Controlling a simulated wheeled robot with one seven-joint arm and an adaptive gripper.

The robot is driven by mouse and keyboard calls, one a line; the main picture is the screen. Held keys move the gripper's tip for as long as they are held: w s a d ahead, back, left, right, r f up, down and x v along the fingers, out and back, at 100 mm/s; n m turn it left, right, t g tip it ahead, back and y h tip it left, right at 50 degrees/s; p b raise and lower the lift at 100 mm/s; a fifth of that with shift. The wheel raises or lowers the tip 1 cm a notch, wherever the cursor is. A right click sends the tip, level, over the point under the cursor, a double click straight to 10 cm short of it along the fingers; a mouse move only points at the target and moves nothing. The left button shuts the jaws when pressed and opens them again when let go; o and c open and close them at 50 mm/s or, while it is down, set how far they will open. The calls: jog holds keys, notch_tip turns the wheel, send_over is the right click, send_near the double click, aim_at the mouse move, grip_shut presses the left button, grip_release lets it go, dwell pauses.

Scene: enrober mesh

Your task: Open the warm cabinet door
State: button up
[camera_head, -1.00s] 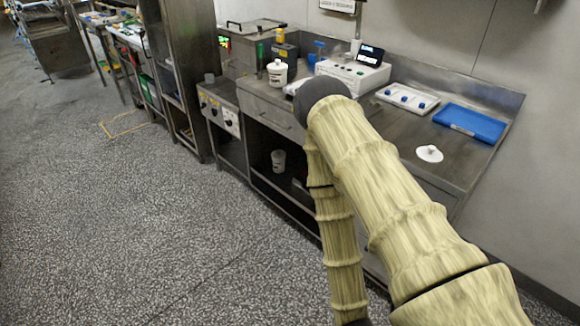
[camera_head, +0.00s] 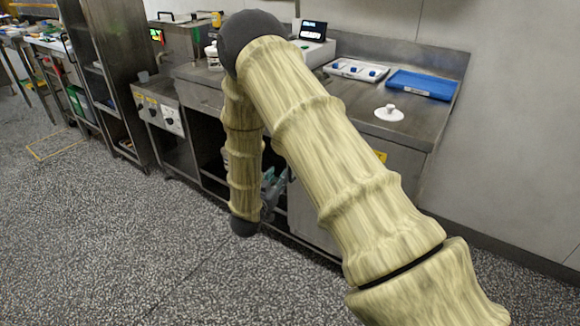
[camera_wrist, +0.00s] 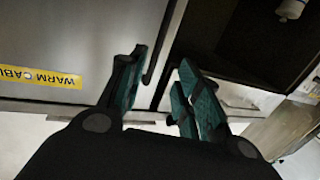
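The warm cabinet door is a plain grey metal panel (camera_wrist: 70,35) in the wrist view, with a yellow label (camera_wrist: 42,77) reading "WARM CABI…" upside down. In the head view the door (camera_head: 312,215) stands under the counter, largely behind my arm, and looks shut. A thin dark bar handle (camera_wrist: 164,48) runs along the door's edge. My gripper (camera_wrist: 162,60) is open, its two teal-padded fingers apart on either side of the handle's lower end. Contact cannot be told. In the head view my gripper (camera_head: 272,187) shows partly behind my forearm.
Beside the door is a dark open shelf space (camera_wrist: 245,40) with a white tub (camera_wrist: 292,8). The steel counter (camera_head: 350,112) above carries a blue tray (camera_head: 422,84) and a white lid (camera_head: 389,113).

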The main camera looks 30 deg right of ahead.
jog(key=w+d+r+m+h, duration=0.1)
jog(key=w+d+r, duration=0.1)
jog(key=w+d, duration=0.4)
jog(key=d+b, duration=0.1)
jog(key=d, duration=0.2)
jog(key=shift+w+d, duration=0.4)
grip_shut()
